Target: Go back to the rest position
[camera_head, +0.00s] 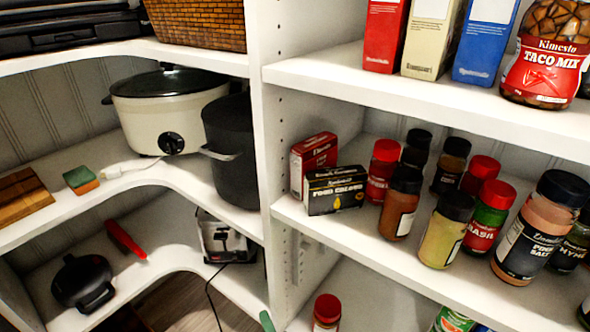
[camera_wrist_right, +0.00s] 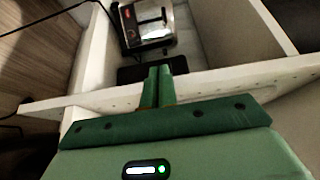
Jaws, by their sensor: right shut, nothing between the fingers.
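My right gripper shows in the right wrist view (camera_wrist_right: 157,72) with its two green fingers together and nothing between them. In the head view only a small green tip of it (camera_head: 267,321) shows at the bottom edge, in front of the lower shelves near the white upright divider. In the wrist view the fingers point toward a white shelf edge (camera_wrist_right: 215,82), with a toaster (camera_wrist_right: 150,22) beyond it. I cannot tell whether they touch the shelf edge. My left gripper is in neither view.
The divider (camera_head: 284,262) parts the corner shelves from the spice shelves. Spice jars (camera_head: 490,215) and food color boxes (camera_head: 337,189) crowd the middle right shelf. A slow cooker (camera_head: 160,110), a dark pot (camera_head: 232,150) and the toaster (camera_head: 222,240) stand left. A cable (camera_head: 213,300) hangs below the toaster.

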